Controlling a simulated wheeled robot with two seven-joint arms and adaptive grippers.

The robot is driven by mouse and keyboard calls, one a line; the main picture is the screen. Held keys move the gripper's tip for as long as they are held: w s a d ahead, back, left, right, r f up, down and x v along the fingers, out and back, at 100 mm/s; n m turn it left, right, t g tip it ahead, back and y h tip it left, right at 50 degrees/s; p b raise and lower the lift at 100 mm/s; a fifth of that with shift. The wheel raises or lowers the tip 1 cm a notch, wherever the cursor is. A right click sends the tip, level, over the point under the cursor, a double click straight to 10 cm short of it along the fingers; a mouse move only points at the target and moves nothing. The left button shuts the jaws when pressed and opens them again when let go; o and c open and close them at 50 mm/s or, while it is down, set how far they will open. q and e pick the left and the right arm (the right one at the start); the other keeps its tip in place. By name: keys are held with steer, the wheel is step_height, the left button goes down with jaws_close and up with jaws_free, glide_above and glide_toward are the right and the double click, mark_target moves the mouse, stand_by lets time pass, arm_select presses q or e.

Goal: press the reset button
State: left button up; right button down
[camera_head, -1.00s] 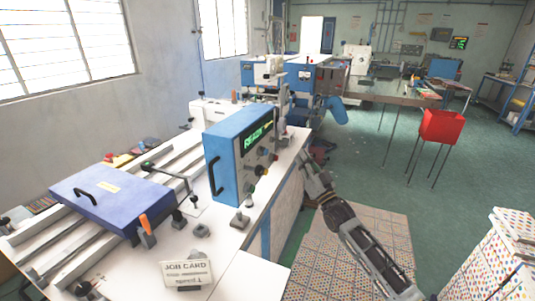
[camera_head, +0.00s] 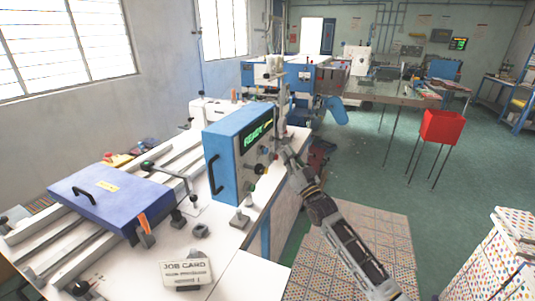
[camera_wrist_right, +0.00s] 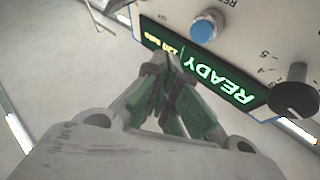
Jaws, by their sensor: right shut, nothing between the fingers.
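The blue control box (camera_head: 224,152) stands on the white machine bed, its light front panel facing right with a green READY display (camera_head: 259,136) and several knobs and buttons. In the right wrist view the display (camera_wrist_right: 205,72) fills the middle, with a blue round button (camera_wrist_right: 206,26) above it and a black knob (camera_wrist_right: 294,94) to the right. I cannot read which control is the reset button. My right gripper (camera_head: 286,154) is shut and empty, just right of the panel. Its closed fingertips (camera_wrist_right: 168,62) overlap the display in the wrist view; contact cannot be told. My left gripper is out of view.
A blue hinged plate (camera_head: 112,196) with a black handle lies on the machine rails at left. A job card (camera_head: 187,272) sits at the front. A lever with black knobs (camera_head: 172,176) rises near the box.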

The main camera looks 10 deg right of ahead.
mark_target(266, 151)
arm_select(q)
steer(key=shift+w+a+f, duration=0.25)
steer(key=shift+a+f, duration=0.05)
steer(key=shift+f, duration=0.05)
arm_select(e)
steer(key=shift+w+a, duration=0.5)
steer(key=shift+a, duration=0.2)
steer(key=shift+w+a, duration=0.5)
steer(key=shift+a, duration=0.2)
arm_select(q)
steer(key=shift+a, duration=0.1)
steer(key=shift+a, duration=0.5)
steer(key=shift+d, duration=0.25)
arm_select(e)
steer(key=shift+w+a, duration=0.1)
steer(key=shift+a, duration=0.1)
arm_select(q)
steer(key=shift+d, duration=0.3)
arm_select(e)
steer(key=shift+w+a, duration=0.15)
steer(key=shift+a, duration=0.05)
